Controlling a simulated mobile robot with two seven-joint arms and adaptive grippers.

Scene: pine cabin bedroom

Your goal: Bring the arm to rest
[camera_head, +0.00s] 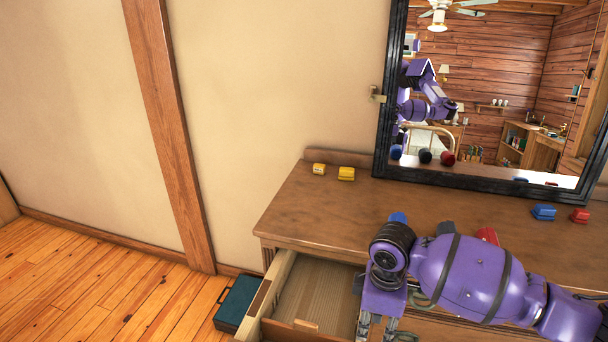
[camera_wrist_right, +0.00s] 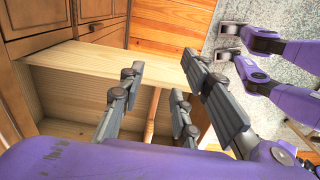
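My right arm comes in from the right of the head view, bent over the dresser front. My right gripper (camera_head: 377,328) points down at the right part of the open drawer (camera_head: 312,292). Its fingers are partly cut off by the lower edge. In the right wrist view the gripper (camera_wrist_right: 165,78) has its fingers spread apart with nothing visible held between them. The drawer's pale wooden boards (camera_wrist_right: 85,72) show behind and below the fingers; I cannot tell whether they touch. My left gripper is not seen in the head view.
The dresser top (camera_head: 320,210) carries yellow items (camera_head: 346,173), a blue item (camera_head: 543,211) and a red item (camera_head: 580,215). A black-framed mirror (camera_head: 382,130) stands behind. A dark teal box (camera_head: 236,304) is on the floor beside the drawer. The floor (camera_head: 90,285) at left is clear.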

